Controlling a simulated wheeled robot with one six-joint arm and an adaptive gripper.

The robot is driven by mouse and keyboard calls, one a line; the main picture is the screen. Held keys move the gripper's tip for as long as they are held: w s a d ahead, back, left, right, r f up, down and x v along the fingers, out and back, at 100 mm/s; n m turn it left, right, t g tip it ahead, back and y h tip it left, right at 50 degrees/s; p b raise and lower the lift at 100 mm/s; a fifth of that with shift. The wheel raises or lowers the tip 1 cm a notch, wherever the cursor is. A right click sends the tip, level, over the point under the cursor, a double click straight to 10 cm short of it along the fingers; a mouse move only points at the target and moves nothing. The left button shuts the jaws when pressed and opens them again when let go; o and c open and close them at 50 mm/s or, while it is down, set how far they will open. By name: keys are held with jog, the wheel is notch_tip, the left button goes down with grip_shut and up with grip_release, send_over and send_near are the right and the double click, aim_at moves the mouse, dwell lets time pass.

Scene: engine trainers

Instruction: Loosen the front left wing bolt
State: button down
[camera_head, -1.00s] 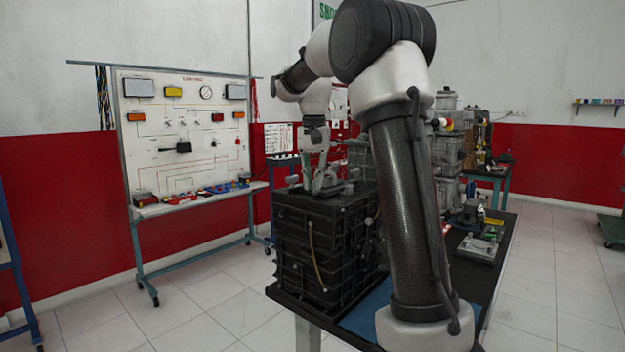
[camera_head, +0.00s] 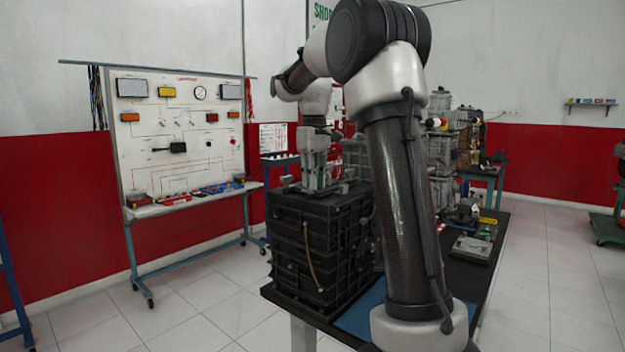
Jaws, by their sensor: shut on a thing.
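A black ribbed box-like unit (camera_head: 318,245) stands on the dark bench, with small grey wing bolts on its top. One wing bolt (camera_head: 287,180) shows at the left of the top, apart from my gripper. My gripper (camera_head: 317,187) points straight down onto the top near its front edge. Its fingers are shut on a wing bolt, which they mostly hide. My arm blocks the right side of the unit and part of its top.
The bench (camera_head: 465,275) runs back to the right, with a blue mat (camera_head: 360,318) and small metal parts (camera_head: 472,248) on it. Grey machinery (camera_head: 440,150) stands behind. A wheeled training board (camera_head: 180,140) stands at the left, with open tiled floor in front.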

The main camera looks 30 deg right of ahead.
jog(key=shift+w+d+n, duration=0.1)
jog(key=shift+d+n, duration=0.05)
jog(key=shift+n, duration=0.85)
jog(key=c, duration=1.4)
grip_release()
jog(key=shift+c, duration=0.2)
jog(key=shift+r, duration=0.1)
notch_tip(320, 180, up, 12)
